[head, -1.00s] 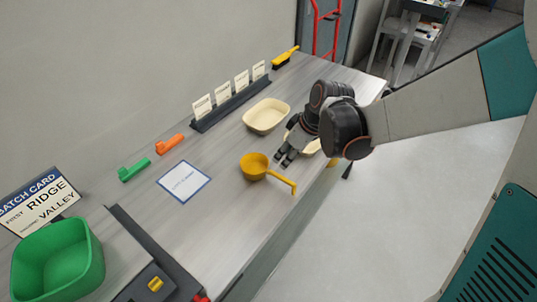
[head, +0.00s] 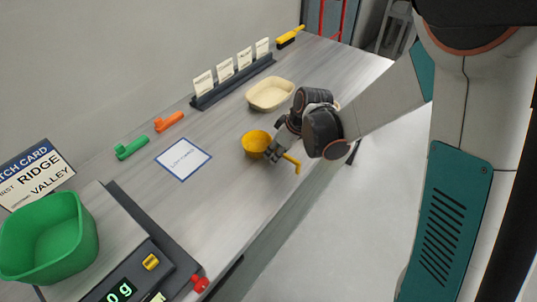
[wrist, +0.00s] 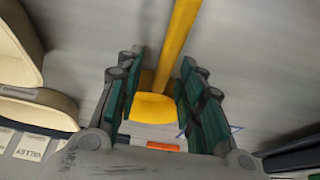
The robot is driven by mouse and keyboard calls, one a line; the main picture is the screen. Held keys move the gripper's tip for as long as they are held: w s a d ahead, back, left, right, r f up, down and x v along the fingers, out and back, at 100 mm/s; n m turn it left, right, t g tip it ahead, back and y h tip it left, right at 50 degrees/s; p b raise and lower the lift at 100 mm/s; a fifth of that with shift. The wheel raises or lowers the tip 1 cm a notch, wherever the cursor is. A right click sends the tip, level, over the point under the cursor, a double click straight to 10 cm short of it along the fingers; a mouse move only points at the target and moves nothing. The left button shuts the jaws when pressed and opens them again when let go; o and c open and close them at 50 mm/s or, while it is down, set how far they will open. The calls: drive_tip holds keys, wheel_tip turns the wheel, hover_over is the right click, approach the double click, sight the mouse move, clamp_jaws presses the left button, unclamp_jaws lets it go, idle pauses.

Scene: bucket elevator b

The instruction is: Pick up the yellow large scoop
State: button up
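The yellow large scoop (head: 256,142) lies on the grey table, its bowl toward the wall side and its handle pointing to the table's front edge. My gripper (head: 271,154) is down at the scoop, over the part where the handle meets the bowl. In the wrist view the scoop's handle (wrist: 178,45) runs between the two green-padded fingers of my gripper (wrist: 162,85). The fingers are apart, with a gap beside the handle, wider on the left. In the head view my gripper hides part of the handle.
A cream tray (head: 270,94) stands close behind my gripper. A white-and-blue card (head: 183,159), a green scoop (head: 132,148) and an orange scoop (head: 169,121) lie left of it. A green bin (head: 50,240) sits on a scale at the near left. A card rack (head: 232,81) stands along the wall.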

drive_tip(key=shift+w+a+f, duration=0.1)
drive_tip(key=shift+f, duration=0.25)
drive_tip(key=shift+r, duration=0.1)
clamp_jaws()
drive_tip(key=shift+r, duration=0.1)
wheel_tip(320, 180, up, 20)
drive_tip(key=p, duration=0.7)
